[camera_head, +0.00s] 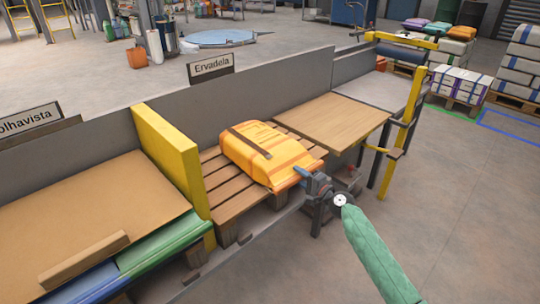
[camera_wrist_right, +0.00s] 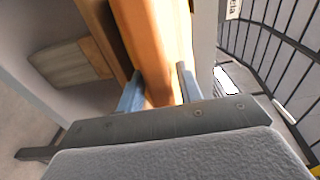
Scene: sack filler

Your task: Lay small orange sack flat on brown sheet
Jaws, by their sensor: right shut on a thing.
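The small orange sack (camera_head: 262,152), with a dark band across its top, is at the wooden slatted pallet under the Ervadela sign. It looks level; I cannot tell whether it touches the slats. My right gripper (camera_head: 304,178) is shut on its near right end. In the right wrist view the sack (camera_wrist_right: 158,45) runs between the two blue fingers of the gripper (camera_wrist_right: 160,90). The brown sheet (camera_head: 85,205) lies flat at the left, over green and blue sacks, beyond a yellow divider. My left gripper is not in view.
The yellow divider (camera_head: 168,150) stands between pallet and sheet. A wooden bar (camera_head: 84,260) lies on the sheet's near edge. A grey wall (camera_head: 270,95) runs behind. A wooden board (camera_head: 333,122) and yellow posts (camera_head: 413,95) are to the right.

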